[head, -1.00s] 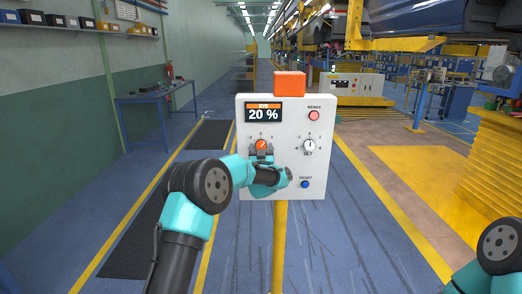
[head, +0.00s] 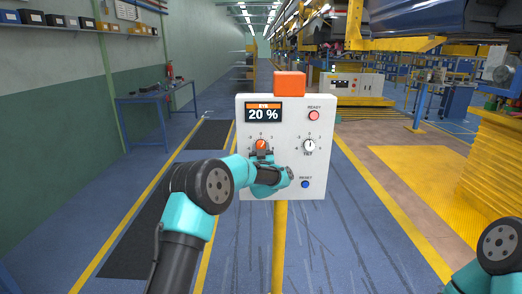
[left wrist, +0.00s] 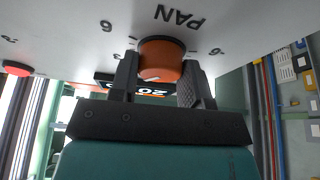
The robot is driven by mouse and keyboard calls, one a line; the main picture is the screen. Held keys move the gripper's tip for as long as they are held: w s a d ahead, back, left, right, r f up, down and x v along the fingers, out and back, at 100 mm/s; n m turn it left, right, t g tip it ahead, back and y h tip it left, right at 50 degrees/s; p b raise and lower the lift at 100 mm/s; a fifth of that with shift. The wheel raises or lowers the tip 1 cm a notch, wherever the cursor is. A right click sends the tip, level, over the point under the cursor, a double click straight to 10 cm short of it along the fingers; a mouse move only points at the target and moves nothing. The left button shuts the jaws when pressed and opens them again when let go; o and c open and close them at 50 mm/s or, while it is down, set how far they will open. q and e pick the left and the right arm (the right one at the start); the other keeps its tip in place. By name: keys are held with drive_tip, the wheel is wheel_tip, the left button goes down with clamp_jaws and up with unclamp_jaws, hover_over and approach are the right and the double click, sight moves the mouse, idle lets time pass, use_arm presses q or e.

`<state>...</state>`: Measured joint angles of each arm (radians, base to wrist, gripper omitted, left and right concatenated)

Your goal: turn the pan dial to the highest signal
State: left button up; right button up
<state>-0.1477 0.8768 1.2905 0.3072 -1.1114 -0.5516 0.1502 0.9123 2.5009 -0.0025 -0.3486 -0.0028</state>
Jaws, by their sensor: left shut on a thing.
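The orange pan dial (head: 261,145) is at the left of the white control panel (head: 316,178), under a display (head: 263,112) that reads 20 %. My left gripper (head: 261,154) reaches the dial from below and is shut on it. In the left wrist view the orange dial (left wrist: 162,58) sits between the two dark fingers (left wrist: 160,82), below the upside-down word PAN. The dial's pointer is too small to read surely. Of my right arm only a link shows at the lower right; its gripper is out of view.
The tilt dial (head: 309,145) is to the right on the panel, with the red ready light (head: 314,115) above and the blue reset button (head: 305,184) below. An orange box (head: 289,84) tops the panel. A yellow post (head: 280,240) holds it up.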

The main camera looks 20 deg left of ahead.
use_arm(q)
drive_tip(key=n+g+y, duration=0.1)
drive_tip(key=n, duration=0.2)
drive_tip(key=n+g+y, duration=0.1)
drive_tip(key=n, duration=0.2)
drive_tip(key=n+g+y, duration=0.1)
drive_tip(key=n+y, duration=0.1)
drive_tip(key=n, duration=0.2)
drive_tip(key=shift+d+r, duration=0.1)
drive_tip(key=shift+d, duration=0.1)
drive_tip(key=n+g, duration=0.1)
drive_tip(key=n, duration=0.2)
drive_tip(key=n+g, duration=0.2)
drive_tip(key=n, duration=0.2)
drive_tip(key=shift+r+n+y, duration=0.1)
drive_tip(key=shift+n+y, duration=0.2)
drive_tip(key=shift+y, duration=0.1)
drive_tip(key=o, duration=0.9)
drive_tip(key=shift+d, duration=0.15)
drive_tip(key=v, duration=1.7)
drive_tip(key=shift+s+r, duration=0.1)
drive_tip(key=shift+r, duration=0.05)
